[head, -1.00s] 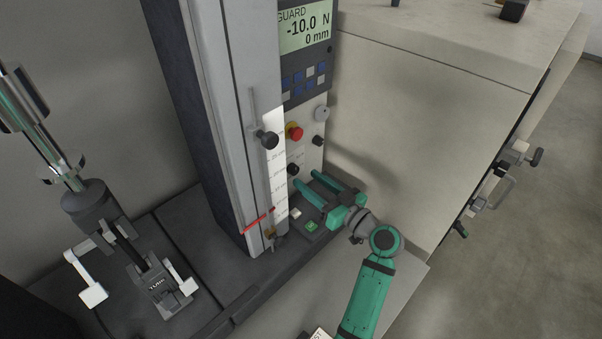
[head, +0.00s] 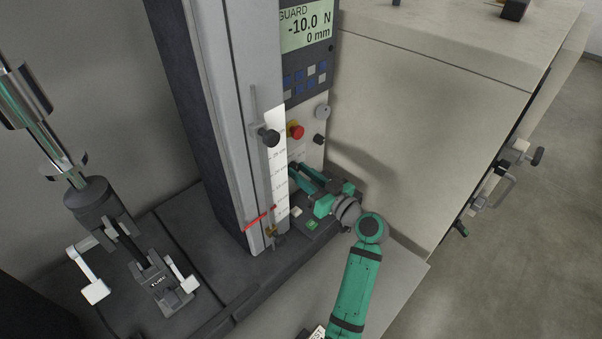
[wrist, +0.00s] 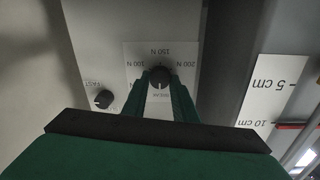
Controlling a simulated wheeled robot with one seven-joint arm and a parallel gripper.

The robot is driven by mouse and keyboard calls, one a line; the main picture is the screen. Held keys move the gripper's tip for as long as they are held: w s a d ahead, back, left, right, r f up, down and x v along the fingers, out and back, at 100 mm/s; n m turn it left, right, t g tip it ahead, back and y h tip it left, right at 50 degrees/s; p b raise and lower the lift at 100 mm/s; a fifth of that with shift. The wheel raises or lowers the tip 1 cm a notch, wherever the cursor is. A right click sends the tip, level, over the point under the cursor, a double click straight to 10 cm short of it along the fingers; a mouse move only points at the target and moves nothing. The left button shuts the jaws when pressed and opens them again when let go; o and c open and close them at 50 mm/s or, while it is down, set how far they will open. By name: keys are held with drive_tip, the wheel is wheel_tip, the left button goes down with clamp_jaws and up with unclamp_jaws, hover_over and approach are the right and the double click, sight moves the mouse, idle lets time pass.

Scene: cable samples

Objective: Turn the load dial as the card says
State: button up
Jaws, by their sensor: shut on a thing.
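The load dial (wrist: 160,77) is a small black knob on a light plate in the wrist view. The plate carries the labels 100 N, 150 N and 200 N around it. My gripper (wrist: 160,84) is shut on the dial, with one green finger on each side of it. The dial's exact pointer setting is too small to read surely. In the head view my gripper (head: 293,171) reaches the panel's lower part and its fingers hide the dial. A card (head: 318,333) shows only partly at the bottom edge, and its text cannot be read in full.
The display (head: 306,25) reads GUARD, -10.0 N and 0 mm. A red stop button (head: 296,132) and another black knob (head: 319,139) sit above my gripper. A grey column with a scale (head: 277,160) stands just left. A green button (head: 312,225) is below.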

drive_tip(key=shift+a+m, duration=0.1)
drive_tip(key=shift+m, duration=0.2)
drive_tip(key=m, duration=0.8)
drive_tip(key=shift+w+g, duration=0.1)
drive_tip(key=shift+g, duration=0.2)
drive_tip(key=shift+w+d+m, duration=0.1)
drive_tip(key=shift+d+m, duration=0.15)
drive_tip(key=shift+m, duration=0.85)
drive_tip(key=shift+a, duration=0.35)
drive_tip(key=shift+m, duration=0.4)
drive_tip(key=shift+d, duration=0.1)
drive_tip(key=shift+d, duration=0.1)
drive_tip(key=o, duration=1)
drive_tip(key=shift+s, duration=0.2)
